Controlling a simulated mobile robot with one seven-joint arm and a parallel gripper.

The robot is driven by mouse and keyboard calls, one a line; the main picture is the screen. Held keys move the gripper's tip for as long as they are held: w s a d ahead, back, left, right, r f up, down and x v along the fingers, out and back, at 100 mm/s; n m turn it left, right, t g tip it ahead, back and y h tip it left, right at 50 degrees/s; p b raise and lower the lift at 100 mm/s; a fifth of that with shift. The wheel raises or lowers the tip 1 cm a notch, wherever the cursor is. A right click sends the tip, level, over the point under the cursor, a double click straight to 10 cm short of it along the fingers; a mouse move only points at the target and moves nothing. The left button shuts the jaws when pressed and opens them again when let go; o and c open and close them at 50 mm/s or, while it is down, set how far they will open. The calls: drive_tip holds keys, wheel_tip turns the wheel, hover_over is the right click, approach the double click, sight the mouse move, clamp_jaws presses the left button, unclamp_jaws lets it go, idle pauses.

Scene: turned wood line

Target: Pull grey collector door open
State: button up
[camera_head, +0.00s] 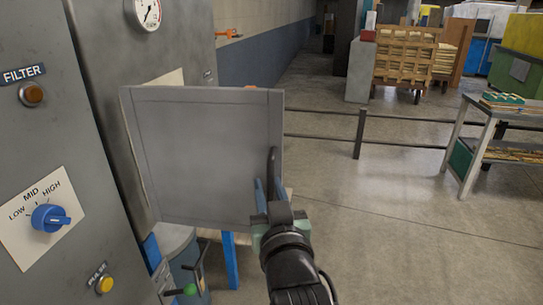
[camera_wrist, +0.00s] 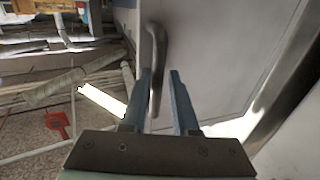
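The grey collector door (camera_head: 195,150) stands swung out from the grey cabinet (camera_head: 105,50), with its flat face towards the head camera. Its curved dark handle (camera_head: 272,165) is near the door's right edge. My gripper (camera_head: 264,190) is at the handle's lower part. In the wrist view, the handle (camera_wrist: 157,60) runs down between the two blue-grey fingers of my gripper (camera_wrist: 161,80). The fingers are apart, and a gap shows between the handle and the right finger. The handle lies close to the left finger; whether they touch is unclear.
The cabinet front carries a blue selector knob (camera_head: 50,217), an orange FILTER lamp (camera_head: 32,94) and a yellow PULSE button (camera_head: 104,284). A blue-grey drum (camera_head: 185,265) stands below the door. A low rail (camera_head: 360,135) crosses behind. Floor on the right is clear up to a workbench (camera_head: 485,140).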

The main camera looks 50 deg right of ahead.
drive_tip(key=shift+o, duration=1.2)
drive_tip(key=shift+s, duration=0.1)
drive_tip(key=p+v, duration=0.3)
drive_tip(key=v, duration=0.9)
drive_tip(key=shift+s+a+p, duration=0.2)
drive_tip(key=shift+a+p, duration=0.2)
